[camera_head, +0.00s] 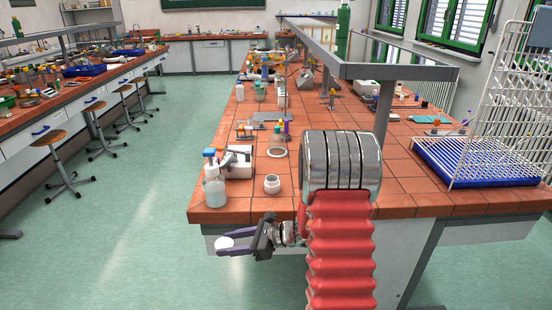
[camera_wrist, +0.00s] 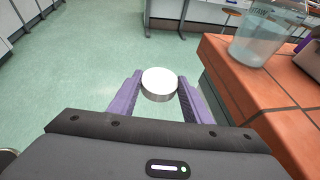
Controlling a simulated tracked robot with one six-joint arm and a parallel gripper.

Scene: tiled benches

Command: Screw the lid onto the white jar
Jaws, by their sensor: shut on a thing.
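A round white lid (camera_wrist: 159,83) is held between the purple fingers of my gripper (camera_wrist: 157,92) in the wrist view. I do not make out the jar in the wrist view.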

